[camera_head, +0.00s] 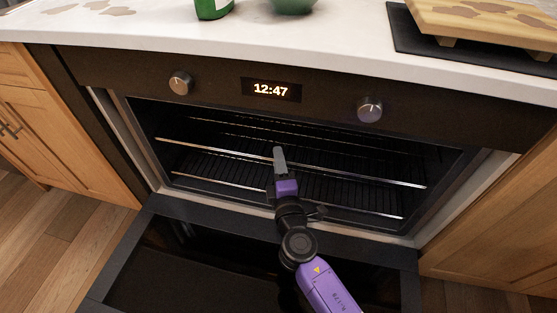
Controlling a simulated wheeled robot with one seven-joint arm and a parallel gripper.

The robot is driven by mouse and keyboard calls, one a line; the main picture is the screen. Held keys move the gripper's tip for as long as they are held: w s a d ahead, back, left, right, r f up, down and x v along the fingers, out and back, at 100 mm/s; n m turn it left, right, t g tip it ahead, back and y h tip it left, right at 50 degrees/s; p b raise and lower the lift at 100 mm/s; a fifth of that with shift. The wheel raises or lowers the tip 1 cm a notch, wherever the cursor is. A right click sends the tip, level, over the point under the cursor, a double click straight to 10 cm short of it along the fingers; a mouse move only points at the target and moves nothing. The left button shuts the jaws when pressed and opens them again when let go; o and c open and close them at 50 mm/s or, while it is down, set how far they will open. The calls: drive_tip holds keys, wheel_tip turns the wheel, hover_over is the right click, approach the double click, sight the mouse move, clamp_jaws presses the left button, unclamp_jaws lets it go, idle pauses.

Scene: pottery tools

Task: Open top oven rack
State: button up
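The oven (225,88) stands with its door (190,265) folded down, so its dark inside shows. The top oven rack (215,149) is a wire shelf with a bright front bar. It sits inside the oven opening. My gripper (279,156) reaches over the open door to the middle of this front bar. The grey fingers overlap the bar in the picture and point into the oven. I cannot tell whether they touch the bar, or whether they are apart or closed.
A lower rack (220,185) sits beneath the top one. Two knobs (180,83) and a clock display (271,90) are above the opening. The white counter (250,42) holds a green bottle (213,8), a green bowl (293,5) and a wooden board (490,22). Wooden cabinets (62,145) flank the oven.

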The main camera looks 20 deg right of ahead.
drive_tip(key=shift+w, duration=0.15)
drive_tip(key=shift+c, duration=0.4)
clamp_jaws()
idle(1.0)
